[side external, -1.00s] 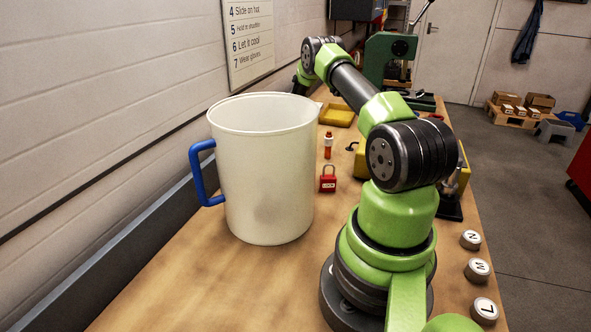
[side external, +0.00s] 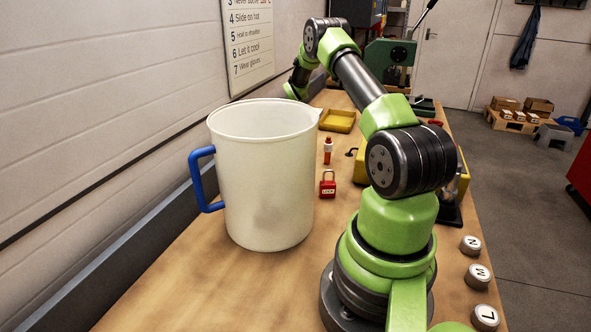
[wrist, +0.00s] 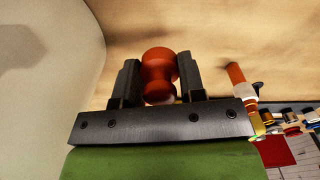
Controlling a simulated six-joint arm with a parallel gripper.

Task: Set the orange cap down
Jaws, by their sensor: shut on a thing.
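The orange cap (wrist: 158,68) is a rounded, red-orange piece with a narrower waist. It sits between the two dark fingers of my gripper (wrist: 157,76) in the wrist view. The fingers are shut on it, one on each side. Tan bench surface shows beyond it, but I cannot tell whether the cap touches the bench. In the side external view the cap and my fingers are hidden behind the large white jug; only my arm above and beyond its rim shows.
The white jug (side external: 265,180) with a blue handle stands on the wooden bench (side external: 190,290). Beyond it are a red padlock (side external: 328,188), a small red-orange bottle (side external: 328,150) and a yellow tray (side external: 338,121). Round lettered weights (side external: 478,275) line the right edge.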

